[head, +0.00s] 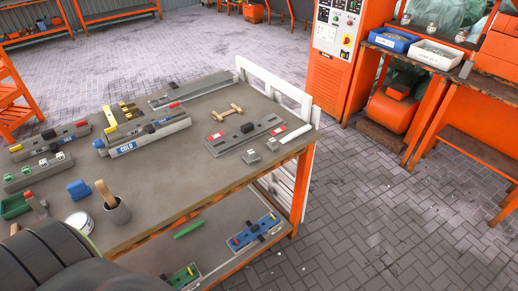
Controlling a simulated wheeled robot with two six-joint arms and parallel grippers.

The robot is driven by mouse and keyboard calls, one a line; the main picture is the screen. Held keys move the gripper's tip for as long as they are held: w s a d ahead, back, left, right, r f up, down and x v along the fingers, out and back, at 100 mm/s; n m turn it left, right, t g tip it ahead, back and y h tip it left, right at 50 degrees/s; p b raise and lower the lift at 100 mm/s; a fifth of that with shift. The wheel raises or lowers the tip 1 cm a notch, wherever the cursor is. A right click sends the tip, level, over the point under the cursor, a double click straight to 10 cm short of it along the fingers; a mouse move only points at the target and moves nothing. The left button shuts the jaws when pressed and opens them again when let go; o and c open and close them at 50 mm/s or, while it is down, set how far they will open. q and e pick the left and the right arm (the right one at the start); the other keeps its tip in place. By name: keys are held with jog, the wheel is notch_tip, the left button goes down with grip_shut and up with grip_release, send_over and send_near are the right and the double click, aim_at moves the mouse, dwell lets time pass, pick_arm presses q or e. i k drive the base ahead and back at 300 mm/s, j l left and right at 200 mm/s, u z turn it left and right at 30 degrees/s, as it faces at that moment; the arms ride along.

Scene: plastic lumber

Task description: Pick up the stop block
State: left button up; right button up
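I cannot tell for sure which piece is the stop block. Two small grey metal blocks (251,157) sit close together near the right end of the workbench (190,185), in front of a long grey fixture (243,133) with red-and-white labels. Neither my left gripper nor my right gripper is in view.
A grey cup with a wooden handle (117,212) and a white tin (79,222) stand at the front left. A blue-edged mould labelled COLD (150,141) lies mid-bench. White slats (275,85) rise at the bench's far right edge. The middle front is clear.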

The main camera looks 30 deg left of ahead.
aim_at(251, 157)
jog(key=j+u, duration=0.2)
jog(key=u, duration=1.55)
jog(key=l+u, duration=0.4)
jog(key=l, duration=0.75)
jog(key=i, duration=0.05)
